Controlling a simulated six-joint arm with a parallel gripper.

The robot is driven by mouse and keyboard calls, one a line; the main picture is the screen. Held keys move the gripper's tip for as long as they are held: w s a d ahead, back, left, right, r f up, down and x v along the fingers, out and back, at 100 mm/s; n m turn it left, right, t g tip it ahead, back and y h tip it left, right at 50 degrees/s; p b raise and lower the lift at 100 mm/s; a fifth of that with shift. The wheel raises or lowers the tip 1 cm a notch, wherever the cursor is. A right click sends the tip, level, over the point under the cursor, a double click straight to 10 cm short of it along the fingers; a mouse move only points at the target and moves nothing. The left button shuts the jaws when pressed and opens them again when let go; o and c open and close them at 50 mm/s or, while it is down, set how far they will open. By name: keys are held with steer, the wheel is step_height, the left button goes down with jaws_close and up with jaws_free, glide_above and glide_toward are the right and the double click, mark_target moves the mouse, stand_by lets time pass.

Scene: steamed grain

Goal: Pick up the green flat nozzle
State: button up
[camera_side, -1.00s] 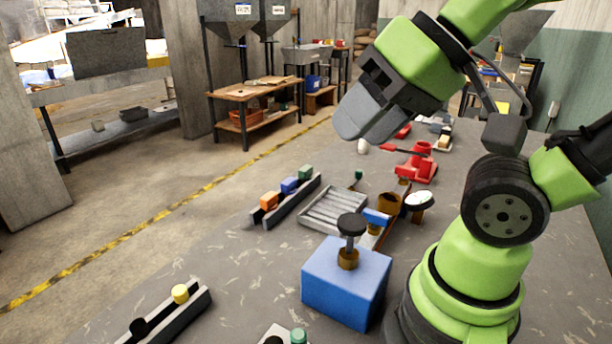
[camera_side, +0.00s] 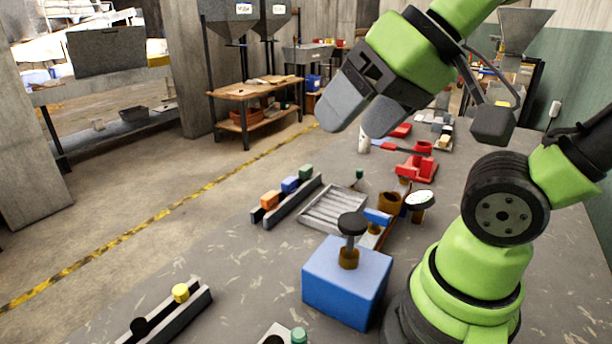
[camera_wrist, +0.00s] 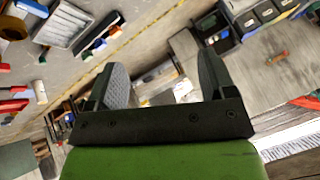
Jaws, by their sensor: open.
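A small green block (camera_side: 306,172), which looks like the green flat nozzle, sits at the far end of a dark narrow rack (camera_side: 281,211). A blue block (camera_side: 290,185) and an orange block (camera_side: 270,200) sit beside it in the same rack. My gripper (camera_side: 364,112) is open and empty, raised above the table and to the right of the rack. In the wrist view my gripper (camera_wrist: 160,72) has its fingers wide apart with nothing between them. The rack's blocks show small at the upper left there, and the green one is hard to make out.
A grey ribbed tray (camera_side: 333,211) lies right of the rack. A blue box with a black knob (camera_side: 345,284) stands in front. A red device (camera_side: 418,165) stands behind. Another rack with a yellow piece (camera_side: 181,293) is at front left. Bare table lies between the racks.

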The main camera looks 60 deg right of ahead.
steer(key=w+d+n, duration=0.1)
steer(key=w+d, duration=0.4)
steer(key=w, duration=0.6)
steer(key=n+h, duration=0.2)
steer(key=n, duration=0.1)
glide_toward(307, 167)
steer(key=shift+g, duration=0.3)
steer(key=x, duration=0.4)
steer(key=shift+w+a+f, duration=0.15)
steer(key=shift+x, duration=2.95)
steer(key=shift+w, duration=0.2)
